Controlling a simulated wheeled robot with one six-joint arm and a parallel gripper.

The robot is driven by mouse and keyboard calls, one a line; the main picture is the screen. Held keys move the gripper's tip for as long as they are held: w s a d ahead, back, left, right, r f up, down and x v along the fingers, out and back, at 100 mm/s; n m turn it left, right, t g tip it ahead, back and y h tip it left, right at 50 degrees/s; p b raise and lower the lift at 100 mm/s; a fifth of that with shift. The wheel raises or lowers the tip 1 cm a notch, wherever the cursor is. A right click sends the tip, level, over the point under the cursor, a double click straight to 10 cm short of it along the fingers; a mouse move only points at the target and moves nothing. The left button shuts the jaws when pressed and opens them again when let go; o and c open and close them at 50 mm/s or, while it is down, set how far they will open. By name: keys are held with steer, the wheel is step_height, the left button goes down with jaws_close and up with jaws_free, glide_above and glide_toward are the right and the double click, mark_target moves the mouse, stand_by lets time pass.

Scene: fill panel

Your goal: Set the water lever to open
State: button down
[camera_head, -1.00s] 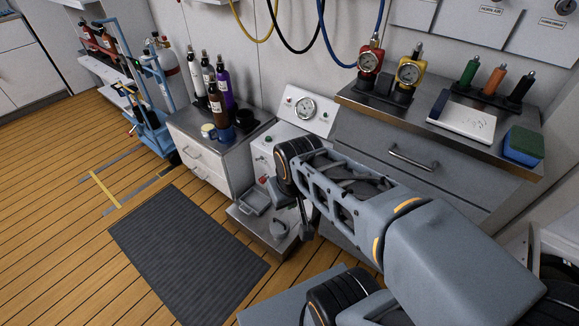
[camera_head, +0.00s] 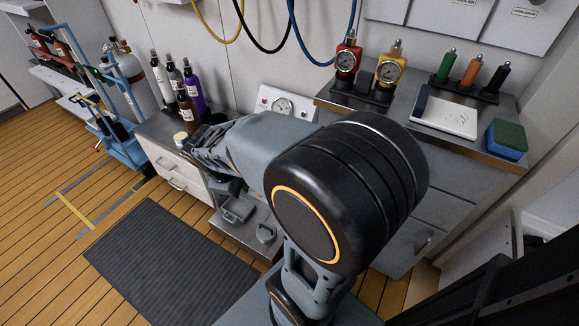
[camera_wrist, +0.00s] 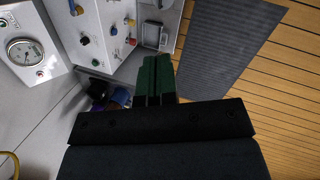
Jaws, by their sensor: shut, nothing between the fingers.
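The white fill panel with its round gauge (camera_head: 284,106) stands against the back wall in the head view. My arm hides most of its lower front there. I cannot tell which of these is the water lever. My gripper (camera_wrist: 156,60) shows green fingers, shut and empty. In the picture they lie below the panel controls, apart from the blue knob.
A steel ledge with a grey tray (camera_head: 238,210) and a round grey object (camera_head: 266,233) lies low before the panel. Bottles (camera_head: 187,100) stand on the left cabinet. A steel counter with red and yellow gauges (camera_head: 346,62) is at right. A dark mat (camera_head: 165,265) covers the floor.

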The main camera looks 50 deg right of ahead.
steer(key=w+d+f+n+g+h+p, duration=0.1)
steer(key=w+d+f+n+h, duration=0.4)
steer(key=d+f+n, duration=0.4)
steer(key=w+d+f+n+g+h, duration=0.1)
steer(key=w+d+f+n+h, duration=0.45)
steer(key=n, duration=0.55)
steer(key=w+d+f+n+t, duration=0.1)
steer(key=d+f+n+t, duration=0.3)
steer(key=f+n, duration=0.7)
steer(key=shift+g+h, duration=0.25)
steer(key=shift+g, duration=0.35)
steer(key=x, duration=0.4)
steer(key=b+x, duration=0.1)
steer(key=x, duration=0.8)
steer(key=shift+w+d+r+b, duration=0.1)
steer(key=shift+r+b, duration=0.2)
steer(key=shift+r, duration=0.15)
steer(key=shift+w+d, duration=0.1)
steer(key=shift+d, duration=0.7)
